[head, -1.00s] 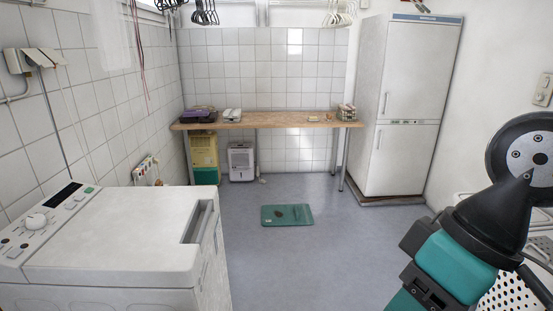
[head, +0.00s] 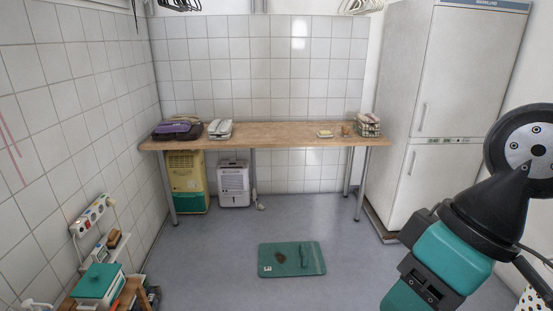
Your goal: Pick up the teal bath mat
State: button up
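The teal bath mat (head: 285,269) lies flat on the grey floor, in front of the wooden table, at the lower middle of the head view. It has a dark brown patch near its middle, a darker raised strip to the right of that, and a small pale mark at its lower left corner. My arm shows at the right side of the view, well to the right of the mat and apart from it. My gripper's fingers are not visible.
A wooden table (head: 285,134) on metal legs stands against the back wall, with a yellow unit (head: 186,183) and a white dehumidifier (head: 233,184) under it. A tall white fridge (head: 433,100) stands at right. A small shelf with a teal box (head: 97,284) is at lower left. Floor around the mat is clear.

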aim_at(285, 259)
jog(key=i, duration=2.65)
jog(key=u, duration=1.5)
jog(key=i, duration=0.65)
jog(key=z, duration=1.55)
